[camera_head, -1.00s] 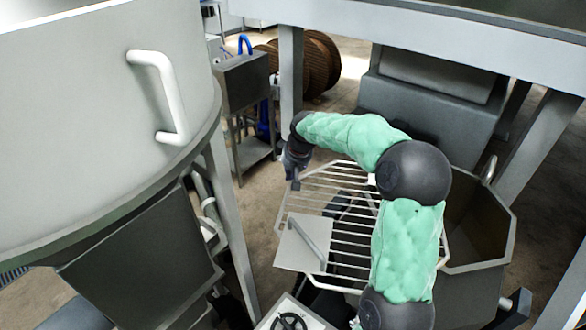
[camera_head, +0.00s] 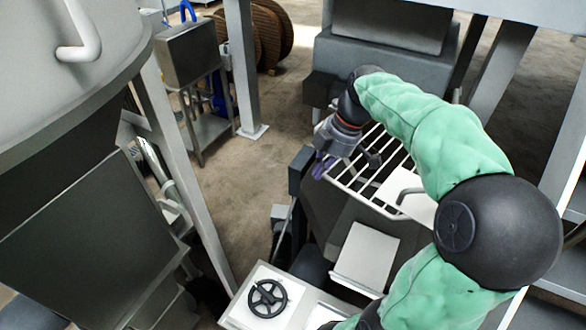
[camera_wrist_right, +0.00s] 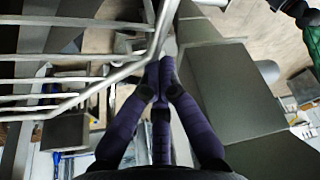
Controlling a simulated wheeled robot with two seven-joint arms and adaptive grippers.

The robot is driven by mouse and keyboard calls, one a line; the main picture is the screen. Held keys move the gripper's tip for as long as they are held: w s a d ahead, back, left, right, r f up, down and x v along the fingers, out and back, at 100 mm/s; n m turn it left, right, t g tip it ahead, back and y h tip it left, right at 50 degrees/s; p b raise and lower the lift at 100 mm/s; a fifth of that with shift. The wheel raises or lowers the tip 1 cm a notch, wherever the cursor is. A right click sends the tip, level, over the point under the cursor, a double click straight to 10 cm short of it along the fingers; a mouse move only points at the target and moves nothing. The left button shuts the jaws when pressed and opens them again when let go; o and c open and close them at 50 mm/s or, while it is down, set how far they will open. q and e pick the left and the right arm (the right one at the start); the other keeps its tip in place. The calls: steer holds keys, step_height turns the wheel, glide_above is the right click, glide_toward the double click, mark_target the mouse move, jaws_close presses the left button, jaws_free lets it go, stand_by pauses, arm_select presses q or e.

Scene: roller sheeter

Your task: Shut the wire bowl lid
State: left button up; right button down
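The wire bowl lid (camera_head: 358,172) is a pale frame of parallel bars with a white plate (camera_head: 388,188) and a grey bar handle. It sits right of centre in the head view, partly hidden by my right arm. Its bars (camera_wrist_right: 75,80) fill the left of the right wrist view. My right gripper (camera_head: 318,172) is at the lid's left edge. In the right wrist view its purple fingers (camera_wrist_right: 160,72) are drawn together beside the frame's edge rod; I cannot tell whether they touch it. The bowl is largely hidden. My left gripper is out of view.
A machine top with a black handwheel (camera_head: 267,298) and a pale angled plate (camera_head: 367,257) stand at the front. A grey post (camera_head: 243,70) and a large pale vessel (camera_head: 60,60) stand at left. Floor (camera_head: 250,180) is clear between post and lid.

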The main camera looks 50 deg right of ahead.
mark_target(348, 176)
steer(key=shift+n, duration=0.7)
steer(key=s+d, duration=0.1)
steer(key=s+d+b, duration=0.1)
steer(key=s, duration=0.1)
steer(key=s+d, duration=0.1)
steer(key=shift+s+d+f+b, duration=0.1)
steer(key=shift+s+d+b, duration=0.15)
steer(key=shift+s+b, duration=0.15)
steer(key=shift+s+d, duration=0.5)
steer(key=shift+s, duration=0.05)
steer(key=shift+w, duration=0.1)
